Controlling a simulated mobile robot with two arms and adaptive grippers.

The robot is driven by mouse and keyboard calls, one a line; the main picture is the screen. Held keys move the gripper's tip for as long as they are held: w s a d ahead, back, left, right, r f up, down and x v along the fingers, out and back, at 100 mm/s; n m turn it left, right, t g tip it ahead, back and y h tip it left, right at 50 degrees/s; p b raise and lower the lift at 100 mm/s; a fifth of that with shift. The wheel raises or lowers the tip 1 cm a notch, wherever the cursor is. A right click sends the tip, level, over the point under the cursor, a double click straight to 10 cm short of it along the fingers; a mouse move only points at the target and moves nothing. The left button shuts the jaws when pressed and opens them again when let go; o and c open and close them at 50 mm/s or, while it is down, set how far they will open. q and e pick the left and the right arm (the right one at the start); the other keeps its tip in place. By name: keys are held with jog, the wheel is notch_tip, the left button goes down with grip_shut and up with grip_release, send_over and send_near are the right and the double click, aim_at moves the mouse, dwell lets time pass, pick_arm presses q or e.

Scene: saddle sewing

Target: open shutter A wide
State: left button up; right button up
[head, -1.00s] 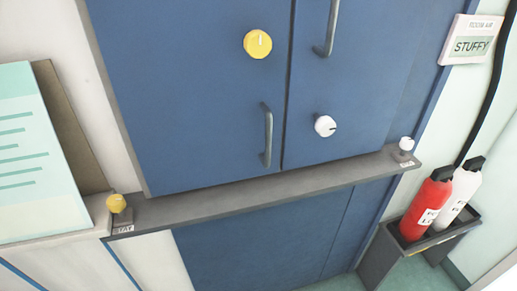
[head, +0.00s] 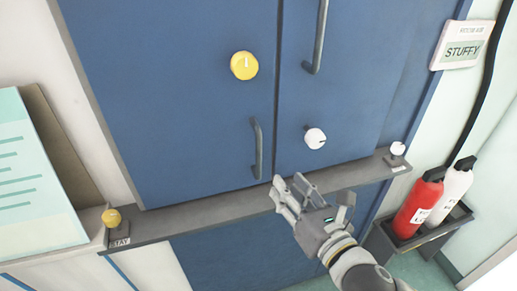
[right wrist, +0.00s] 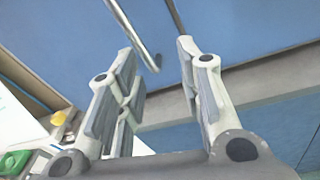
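Two blue shutter panels stand side by side, a left one (head: 170,110) and a right one (head: 345,80); no letter shows to tell which is shutter A. The left panel has a yellow knob (head: 243,65) and a grey bar handle (head: 257,148); the right panel has a white knob (head: 315,138) and its own bar handle (head: 317,38). Both look shut. My right gripper (head: 290,188) is open and empty, just below the left panel's handle, in front of the ledge. In the right wrist view, a bar handle (right wrist: 148,55) shows beyond the parted fingers. My left gripper is out of view.
A grey ledge (head: 200,212) runs below the panels, with a yellow knob (head: 112,218) marked STAY at left and a white knob (head: 397,149) at right. Red (head: 418,203) and white (head: 452,190) bottles stand in a rack at right. A STUFFY sign (head: 462,52) hangs above.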

aim_at(260, 155)
jog(key=w+a+r+n, duration=0.1)
jog(key=w+a, duration=0.1)
jog(key=w+a+r+n+y+b, duration=0.1)
jog(key=w+a, duration=0.1)
jog(key=w+a+r+n, duration=0.1)
jog(key=w, duration=0.1)
jog(key=shift+w+a+r+n+y, duration=0.15)
jog(key=shift+a+r+n+y, duration=0.15)
jog(key=shift+a+r+n, duration=0.1)
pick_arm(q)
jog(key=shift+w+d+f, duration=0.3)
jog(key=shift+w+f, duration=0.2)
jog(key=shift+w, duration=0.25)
pick_arm(e)
jog(key=shift+w+a+f, duration=0.1)
jog(key=shift+w+a, duration=0.2)
jog(key=shift+w, duration=0.25)
jog(key=shift+c, duration=0.3)
grip_shut()
